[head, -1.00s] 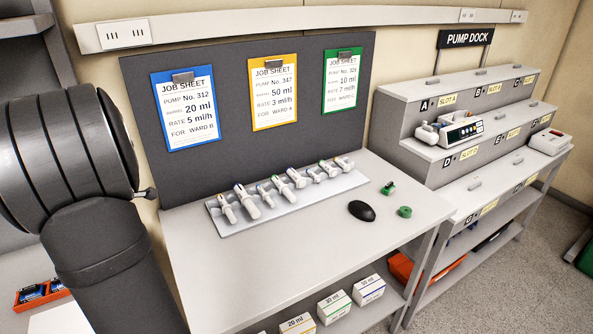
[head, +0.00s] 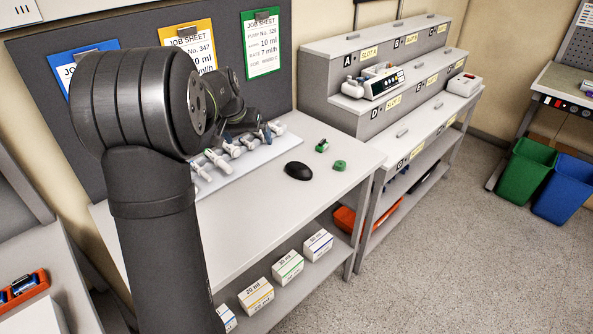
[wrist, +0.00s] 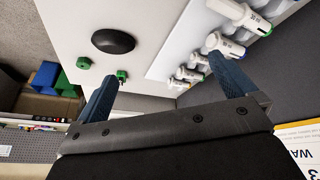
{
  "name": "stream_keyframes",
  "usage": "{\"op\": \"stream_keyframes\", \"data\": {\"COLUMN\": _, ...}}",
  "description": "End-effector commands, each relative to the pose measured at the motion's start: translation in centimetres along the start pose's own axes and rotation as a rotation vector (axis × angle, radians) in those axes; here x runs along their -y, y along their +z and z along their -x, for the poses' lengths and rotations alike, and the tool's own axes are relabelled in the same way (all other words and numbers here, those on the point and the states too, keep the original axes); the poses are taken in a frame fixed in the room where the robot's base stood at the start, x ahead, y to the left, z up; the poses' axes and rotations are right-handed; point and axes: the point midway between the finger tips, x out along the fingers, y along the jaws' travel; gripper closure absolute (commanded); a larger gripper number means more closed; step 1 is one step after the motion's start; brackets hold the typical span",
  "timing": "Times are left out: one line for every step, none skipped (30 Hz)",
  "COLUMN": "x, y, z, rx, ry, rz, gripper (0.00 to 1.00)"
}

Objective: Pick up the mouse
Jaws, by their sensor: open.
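The black mouse (head: 298,171) lies on the white bench top, to the right of the syringe tray. It also shows in the wrist view (wrist: 114,41), at the upper left, apart from the jaws. My gripper (wrist: 160,75) has its two blue fingers spread wide with nothing between them. In the head view my arm reaches over the tray from the left, and the mouse lies to the right of it. The fingers are hard to make out there.
A syringe tray (head: 233,168) with several syringes lies behind and left of the mouse. Two small green parts, one at the back (head: 322,146) and one in front (head: 339,165), lie right of it. The stepped pump dock (head: 345,118) stands beyond. Bench top in front of the mouse is clear.

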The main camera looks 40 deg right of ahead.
Motion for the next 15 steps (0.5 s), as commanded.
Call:
{"op": "stream_keyframes", "data": {"x": -3.0, "y": -0.6, "z": -0.3, "rx": 0.013, "ry": 0.026, "rz": -0.118, "gripper": 0.00}}
{"op": "stream_keyframes", "data": {"x": -4.3, "y": -0.8, "z": -0.4, "rx": 0.020, "ry": 0.039, "rz": -0.180, "gripper": 0.00}}
{"op": "stream_keyframes", "data": {"x": -5.9, "y": -1.0, "z": -0.5, "rx": 0.027, "ry": 0.055, "rz": -0.254, "gripper": 0.00}}
{"op": "stream_keyframes", "data": {"x": -6.9, "y": -1.1, "z": -0.6, "rx": 0.030, "ry": 0.064, "rz": -0.302, "gripper": 0.00}}
{"op": "stream_keyframes", "data": {"x": -7.8, "y": -1.2, "z": -0.6, "rx": 0.034, "ry": 0.073, "rz": -0.343, "gripper": 0.00}}
{"op": "stream_keyframes", "data": {"x": -8.7, "y": -1.3, "z": -0.6, "rx": 0.038, "ry": 0.083, "rz": -0.388, "gripper": 0.00}}
{"op": "stream_keyframes", "data": {"x": -9.3, "y": -1.3, "z": -0.6, "rx": 0.039, "ry": 0.089, "rz": -0.414, "gripper": 0.00}}
{"op": "stream_keyframes", "data": {"x": -9.7, "y": -1.3, "z": -0.7, "rx": 0.040, "ry": 0.093, "rz": -0.434, "gripper": 0.00}}
{"op": "stream_keyframes", "data": {"x": -10.0, "y": -1.3, "z": -0.8, "rx": 0.042, "ry": 0.097, "rz": -0.452, "gripper": 0.00}}
{"op": "stream_keyframes", "data": {"x": -10.2, "y": -1.3, "z": -1.0, "rx": 0.043, "ry": 0.099, "rz": -0.461, "gripper": 0.00}}
{"op": "stream_keyframes", "data": {"x": -10.3, "y": -1.3, "z": -1.3, "rx": 0.043, "ry": 0.100, "rz": -0.467, "gripper": 0.00}}
{"op": "stream_keyframes", "data": {"x": -10.4, "y": -1.2, "z": -1.8, "rx": 0.045, "ry": 0.101, "rz": -0.469, "gripper": 0.00}}
{"op": "stream_keyframes", "data": {"x": -10.4, "y": -1.2, "z": -2.3, "rx": 0.046, "ry": 0.101, "rz": -0.469, "gripper": 0.00}}
{"op": "stream_keyframes", "data": {"x": -10.5, "y": -1.1, "z": -2.9, "rx": 0.046, "ry": 0.101, "rz": -0.468, "gripper": 0.00}}
{"op": "stream_keyframes", "data": {"x": -10.5, "y": -1.1, "z": -3.7, "rx": 0.046, "ry": 0.101, "rz": -0.467, "gripper": 0.00}}
